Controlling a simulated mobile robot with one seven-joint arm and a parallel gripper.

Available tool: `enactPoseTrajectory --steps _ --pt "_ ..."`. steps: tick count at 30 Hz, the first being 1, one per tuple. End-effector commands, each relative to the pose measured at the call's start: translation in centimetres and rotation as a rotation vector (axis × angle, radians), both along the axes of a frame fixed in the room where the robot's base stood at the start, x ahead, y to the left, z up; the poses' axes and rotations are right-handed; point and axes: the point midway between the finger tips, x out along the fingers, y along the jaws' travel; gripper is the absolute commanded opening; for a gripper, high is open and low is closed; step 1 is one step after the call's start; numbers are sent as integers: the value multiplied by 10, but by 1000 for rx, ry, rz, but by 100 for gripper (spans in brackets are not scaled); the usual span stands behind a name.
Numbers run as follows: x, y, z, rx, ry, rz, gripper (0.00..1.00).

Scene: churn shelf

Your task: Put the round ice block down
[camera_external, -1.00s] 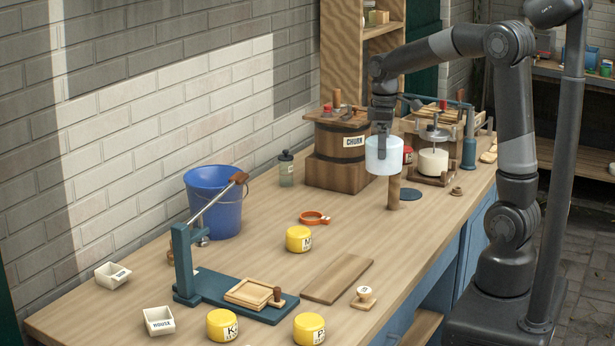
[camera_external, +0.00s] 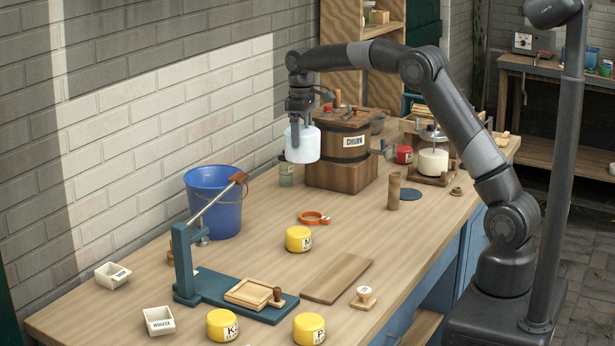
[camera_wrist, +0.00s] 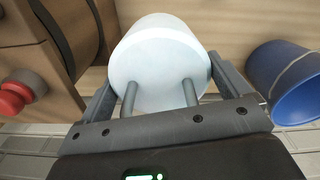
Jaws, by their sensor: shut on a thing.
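The round ice block (camera_external: 303,145) is a pale blue-white cylinder. My gripper (camera_external: 300,118) is shut on it and holds it upright above the table, to the left of the wooden churn (camera_external: 345,150). In the wrist view the ice block (camera_wrist: 160,55) sits between the two fingers of my gripper (camera_wrist: 160,95). The block partly hides a small grey-green jar (camera_external: 286,174) behind and below it.
A blue bucket (camera_external: 215,205) stands to the left by the wall; it also shows in the wrist view (camera_wrist: 285,80). An orange ring (camera_external: 314,217) and a yellow tub (camera_external: 299,239) lie nearer the camera. Bare tabletop (camera_external: 340,205) lies in front of the churn.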

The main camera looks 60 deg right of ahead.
Motion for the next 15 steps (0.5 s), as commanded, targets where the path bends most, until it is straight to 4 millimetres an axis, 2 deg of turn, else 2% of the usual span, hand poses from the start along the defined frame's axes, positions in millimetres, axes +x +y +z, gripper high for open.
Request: enactPoseTrajectory --steps 3,10,15 --pt "18 2 -6 6 -3 -7 47" --pt "33 7 -13 12 -5 -16 47" --pt "47 28 -29 12 -4 -13 47"
